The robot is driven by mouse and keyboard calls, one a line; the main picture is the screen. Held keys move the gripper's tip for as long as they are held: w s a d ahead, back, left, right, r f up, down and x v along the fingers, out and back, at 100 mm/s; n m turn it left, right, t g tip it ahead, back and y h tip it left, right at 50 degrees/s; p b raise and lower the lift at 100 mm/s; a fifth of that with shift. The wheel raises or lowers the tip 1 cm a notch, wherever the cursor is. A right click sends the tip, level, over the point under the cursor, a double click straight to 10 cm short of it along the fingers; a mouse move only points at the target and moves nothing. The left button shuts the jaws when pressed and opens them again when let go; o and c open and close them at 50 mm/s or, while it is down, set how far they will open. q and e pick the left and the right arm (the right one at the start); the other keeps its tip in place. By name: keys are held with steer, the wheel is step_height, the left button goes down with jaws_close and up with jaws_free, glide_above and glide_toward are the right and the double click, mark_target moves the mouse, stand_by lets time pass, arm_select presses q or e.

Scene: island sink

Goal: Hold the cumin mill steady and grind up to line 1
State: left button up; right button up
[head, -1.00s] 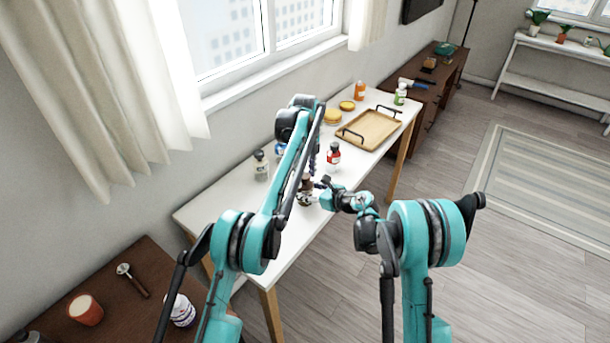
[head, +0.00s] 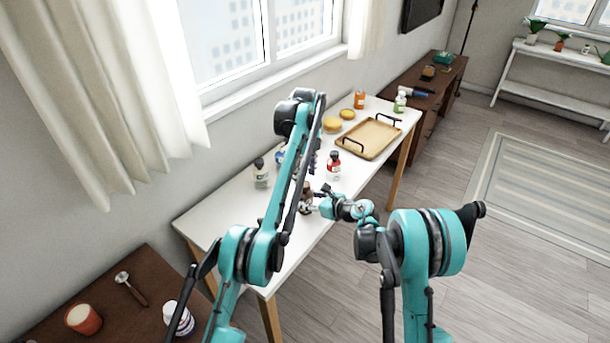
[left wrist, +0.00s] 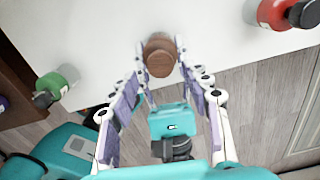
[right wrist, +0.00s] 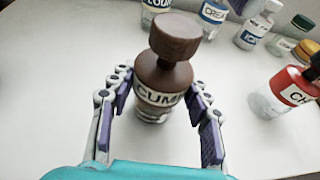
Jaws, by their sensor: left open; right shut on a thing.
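The cumin mill (right wrist: 163,82) is a dark brown mill with a round wooden knob and a pale label, upright on the white table in the right wrist view. My right gripper (right wrist: 158,100) is shut on its body, with one finger on each side. In the left wrist view the mill's brown top (left wrist: 160,56) shows from above, between the fingers of my open left gripper (left wrist: 160,72). I cannot tell whether those fingers touch it. In the head view the mill (head: 306,196) is partly hidden by my left arm. Line 1 is not readable.
A wooden tray (head: 369,140) with black handles lies farther along the white table (head: 225,205). A brown side table (head: 135,262) is at the lower left.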

steer(key=o, duration=1.3)
